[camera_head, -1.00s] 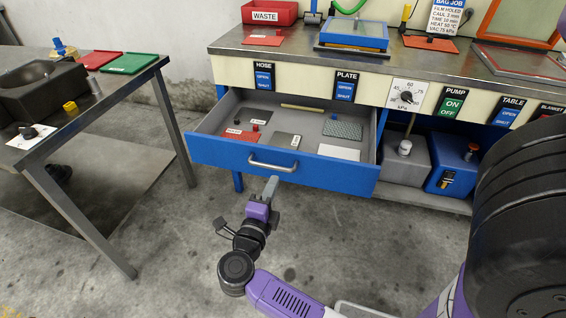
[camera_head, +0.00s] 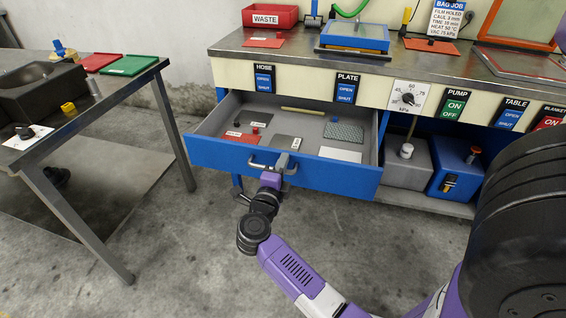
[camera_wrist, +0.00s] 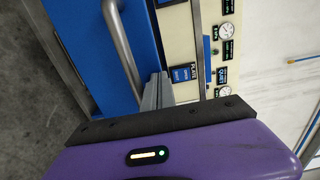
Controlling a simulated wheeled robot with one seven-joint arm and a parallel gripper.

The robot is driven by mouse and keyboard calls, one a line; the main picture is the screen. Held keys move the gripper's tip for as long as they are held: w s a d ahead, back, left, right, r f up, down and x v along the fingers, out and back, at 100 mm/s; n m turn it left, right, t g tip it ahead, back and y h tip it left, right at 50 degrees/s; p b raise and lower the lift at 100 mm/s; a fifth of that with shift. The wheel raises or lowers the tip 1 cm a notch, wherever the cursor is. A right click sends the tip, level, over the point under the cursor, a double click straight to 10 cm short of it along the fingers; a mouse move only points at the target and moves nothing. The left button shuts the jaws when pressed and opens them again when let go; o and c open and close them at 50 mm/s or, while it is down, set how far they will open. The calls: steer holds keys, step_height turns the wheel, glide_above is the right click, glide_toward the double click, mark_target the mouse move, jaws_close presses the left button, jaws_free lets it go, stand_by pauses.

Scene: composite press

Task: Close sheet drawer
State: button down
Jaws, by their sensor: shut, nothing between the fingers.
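The sheet drawer (camera_head: 235,155) is blue-fronted and stands pulled out from under the bench, with several sheets and small parts inside. Its silver bar handle (camera_head: 262,167) is on the front. My gripper (camera_head: 282,160) is shut and empty, its fingertips at the right part of the handle and the drawer front. In the wrist view the shut fingers (camera_wrist: 157,92) lie just beside the handle (camera_wrist: 120,45); I cannot tell whether they touch the drawer.
The steel bench (camera_head: 290,49) carries a red waste bin (camera_head: 270,16) and a blue frame (camera_head: 354,37). A grey box (camera_head: 405,165) and a blue pump box (camera_head: 457,172) stand right of the drawer. A side table (camera_head: 100,95) is at left. The floor before the drawer is open.

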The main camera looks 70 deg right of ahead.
steer(key=w+d+b, duration=0.1)
steer(key=w+d, duration=0.1)
steer(key=d, duration=2.6)
steer(key=shift+d, duration=0.2)
steer(key=shift+w, duration=0.1)
